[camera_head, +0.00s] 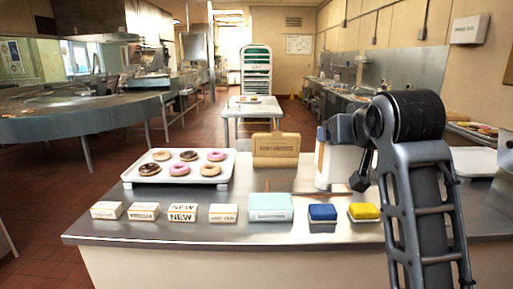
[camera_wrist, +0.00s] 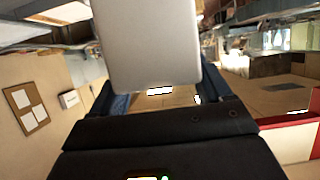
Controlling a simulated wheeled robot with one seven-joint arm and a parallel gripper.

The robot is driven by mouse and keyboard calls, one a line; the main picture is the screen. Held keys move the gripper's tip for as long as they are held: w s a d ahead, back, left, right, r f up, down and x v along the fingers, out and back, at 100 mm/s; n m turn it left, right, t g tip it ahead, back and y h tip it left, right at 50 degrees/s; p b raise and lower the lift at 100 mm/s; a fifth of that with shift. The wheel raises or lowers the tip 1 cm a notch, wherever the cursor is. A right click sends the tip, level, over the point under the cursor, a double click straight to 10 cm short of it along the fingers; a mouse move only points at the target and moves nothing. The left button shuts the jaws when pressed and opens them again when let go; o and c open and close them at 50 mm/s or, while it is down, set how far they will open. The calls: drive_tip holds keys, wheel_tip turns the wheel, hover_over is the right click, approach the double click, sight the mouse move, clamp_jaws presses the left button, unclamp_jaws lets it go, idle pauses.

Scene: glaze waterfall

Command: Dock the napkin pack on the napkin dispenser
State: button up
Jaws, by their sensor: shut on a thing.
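My gripper (camera_wrist: 162,98) is shut on a pale grey, smooth block with rounded corners (camera_wrist: 150,45), its fingers on either side of it. In the head view a white upright block (camera_head: 327,176) shows beside my wrist, at the right of the counter; it appears to be this held thing, partly hidden by my arm. Whether it is the napkin pack is not clear. A brown box-like piece with dark lettering (camera_head: 276,150) stands upright at the counter's back, left of my gripper. I cannot tell whether it is the napkin dispenser.
A white tray of donuts (camera_head: 208,180) lies on the steel counter (camera_head: 180,229). Along its front stand several small white boxes (camera_head: 182,212), a teal pack (camera_head: 271,207), a blue block (camera_head: 322,213) and a yellow block (camera_head: 363,212). Clear counter lies between the brown piece and the front row.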

drive_tip(key=s+d+f, duration=0.1)
drive_tip(key=s+f, duration=0.6)
drive_tip(key=f, duration=0.8)
drive_tip(key=s+d+f+b, duration=0.1)
drive_tip(key=s+f, duration=0.6)
drive_tip(key=f, duration=0.9)
drive_tip(key=s+d+f, duration=0.1)
drive_tip(key=s+f, duration=0.6)
drive_tip(key=f, duration=0.9)
drive_tip(key=shift+s+d, duration=0.25)
drive_tip(key=shift+d, duration=0.15)
